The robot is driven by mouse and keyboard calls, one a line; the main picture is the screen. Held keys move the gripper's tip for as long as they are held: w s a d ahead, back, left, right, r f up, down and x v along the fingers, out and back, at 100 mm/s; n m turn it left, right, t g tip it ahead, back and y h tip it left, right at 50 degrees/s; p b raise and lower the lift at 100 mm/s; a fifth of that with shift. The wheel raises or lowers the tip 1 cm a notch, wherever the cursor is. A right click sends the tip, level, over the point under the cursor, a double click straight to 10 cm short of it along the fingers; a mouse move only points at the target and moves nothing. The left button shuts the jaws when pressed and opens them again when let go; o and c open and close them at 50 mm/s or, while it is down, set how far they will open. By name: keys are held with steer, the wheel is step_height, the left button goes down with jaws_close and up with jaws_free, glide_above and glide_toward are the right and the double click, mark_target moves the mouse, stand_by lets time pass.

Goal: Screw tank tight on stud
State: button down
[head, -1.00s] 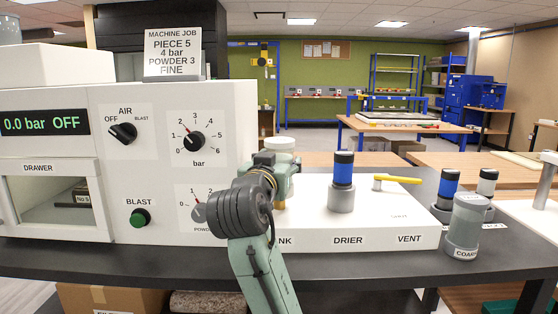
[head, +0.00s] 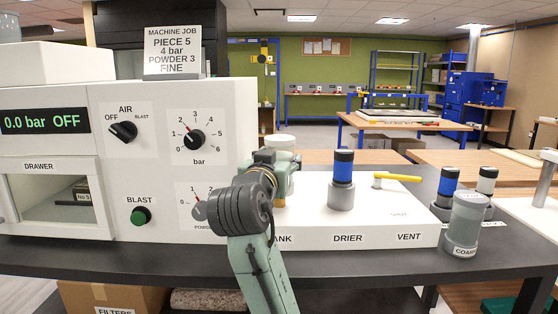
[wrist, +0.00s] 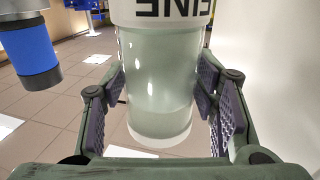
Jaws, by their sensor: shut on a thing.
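The tank (wrist: 158,85) is a clear cylinder with pale powder inside and a white band lettered FINE, which reads upside down in the wrist view. In the head view only its white end (head: 280,142) shows above my gripper (head: 279,170). In the wrist view my gripper (wrist: 160,100) is shut on the tank, with ribbed pads on both sides of its clear wall. The tank is over the TANK end of the white deck (head: 320,222). The stud and the joint between it and the tank are hidden behind my gripper and wrist.
The blue drier (head: 343,168) stands upright on the deck to the right, and shows in the wrist view (wrist: 28,50). A yellow vent lever (head: 398,178) is beyond it. The blasting cabinet (head: 165,160) is close on the left. A COARSE tank (head: 466,225) stands at the right.

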steer(key=shift+f+b, duration=0.9)
steer(key=shift+f, duration=0.3)
steer(key=shift+f, duration=0.1)
stand_by(0.9)
steer(key=c, duration=0.6)
jaws_free()
steer(key=shift+o, duration=0.2)
steer(key=v, duration=0.8)
